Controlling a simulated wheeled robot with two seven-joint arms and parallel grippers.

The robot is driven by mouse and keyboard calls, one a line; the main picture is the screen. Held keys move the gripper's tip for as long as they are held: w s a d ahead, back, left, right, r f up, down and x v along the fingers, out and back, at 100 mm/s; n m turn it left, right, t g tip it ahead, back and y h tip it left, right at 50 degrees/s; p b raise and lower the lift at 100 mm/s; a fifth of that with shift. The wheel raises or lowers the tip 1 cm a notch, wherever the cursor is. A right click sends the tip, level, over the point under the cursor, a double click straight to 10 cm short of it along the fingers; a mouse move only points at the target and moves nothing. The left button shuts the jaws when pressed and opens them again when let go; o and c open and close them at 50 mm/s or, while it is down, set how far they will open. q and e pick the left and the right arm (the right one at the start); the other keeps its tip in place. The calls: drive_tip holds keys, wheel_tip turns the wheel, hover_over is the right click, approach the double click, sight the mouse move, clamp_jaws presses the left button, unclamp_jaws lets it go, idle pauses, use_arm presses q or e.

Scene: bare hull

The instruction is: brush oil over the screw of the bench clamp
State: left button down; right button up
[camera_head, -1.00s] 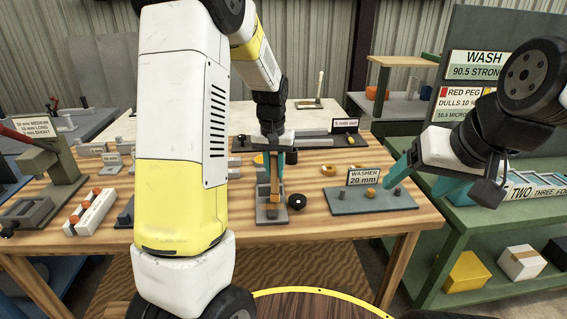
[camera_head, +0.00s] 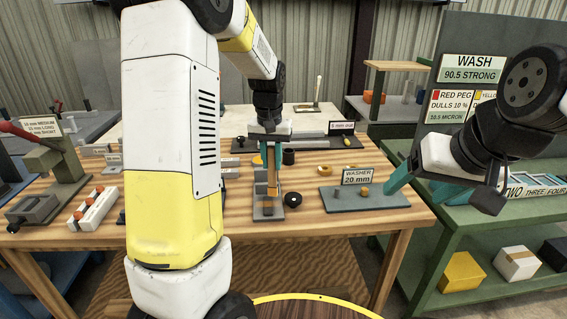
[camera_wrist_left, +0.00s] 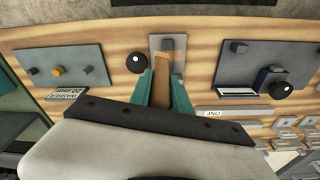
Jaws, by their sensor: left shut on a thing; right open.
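My left gripper (camera_head: 270,160) is shut on a flat, wood-coloured piece (camera_head: 272,178), probably the brush handle; it also shows between the teal fingers in the left wrist view (camera_wrist_left: 161,70). Its lower end is over a small grey plate with a block (camera_head: 267,211); I cannot tell whether it touches. No bristles can be made out. A grey clamp-like block (camera_head: 33,209) at the table's left front may be the bench clamp; its screw is not clear. My right gripper (camera_head: 420,182) is open and empty, right of the washer plate.
A round black knob (camera_head: 293,199) lies right of the small plate. The washer plate (camera_head: 385,200) carries pegs and a sign. A green-grey press (camera_head: 55,165) with a red lever and a white strip (camera_head: 95,207) stand left. A green shelf (camera_head: 480,215) is right.

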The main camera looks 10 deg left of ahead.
sight(272, 147)
use_arm(q)
drive_tip(key=shift+r, duration=1.55)
